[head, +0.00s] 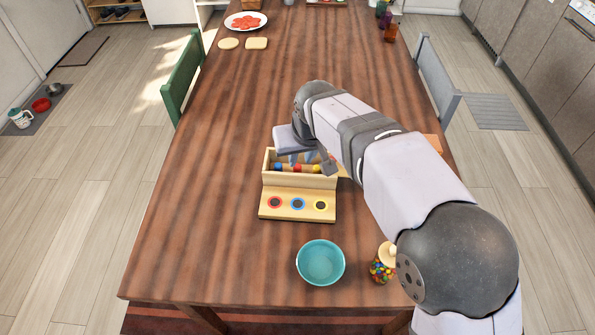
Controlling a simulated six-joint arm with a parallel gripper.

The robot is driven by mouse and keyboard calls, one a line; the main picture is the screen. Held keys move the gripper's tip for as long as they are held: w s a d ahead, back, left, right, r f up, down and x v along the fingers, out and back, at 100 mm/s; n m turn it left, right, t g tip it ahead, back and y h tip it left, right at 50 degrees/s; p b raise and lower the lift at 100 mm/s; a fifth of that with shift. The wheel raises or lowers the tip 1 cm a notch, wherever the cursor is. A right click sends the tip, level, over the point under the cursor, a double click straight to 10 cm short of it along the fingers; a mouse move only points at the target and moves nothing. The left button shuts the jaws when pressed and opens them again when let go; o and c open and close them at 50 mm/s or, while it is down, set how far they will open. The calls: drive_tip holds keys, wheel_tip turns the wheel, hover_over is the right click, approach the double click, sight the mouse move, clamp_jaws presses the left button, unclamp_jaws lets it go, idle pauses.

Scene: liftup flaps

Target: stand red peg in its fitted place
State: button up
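A light wooden box (300,182) stands on the table with a low board (297,208) along its front. The board has three dark holes ringed in red (275,202), blue (298,204) and yellow (320,205); all three look empty. Small coloured pieces, with red (290,168), yellow and blue parts, lie in the box's trough. Which of them is the red peg is too small to tell. My gripper (308,160) is over the trough, pointing down among these pieces. Its fingertips are partly hidden, so its opening and any grasp are unclear.
A teal bowl (321,262) and a jar of coloured sweets (381,268) stand in front of the box. My arm reaches in from the right. The table (205,220) is clear left of the box; a plate (246,21) stands far back.

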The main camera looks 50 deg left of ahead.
sight(298, 167)
drive_tip(key=shift+p+x, duration=0.4)
drive_tip(key=shift+x, duration=2.55)
drive_tip(key=shift+c, duration=0.3)
clamp_jaws()
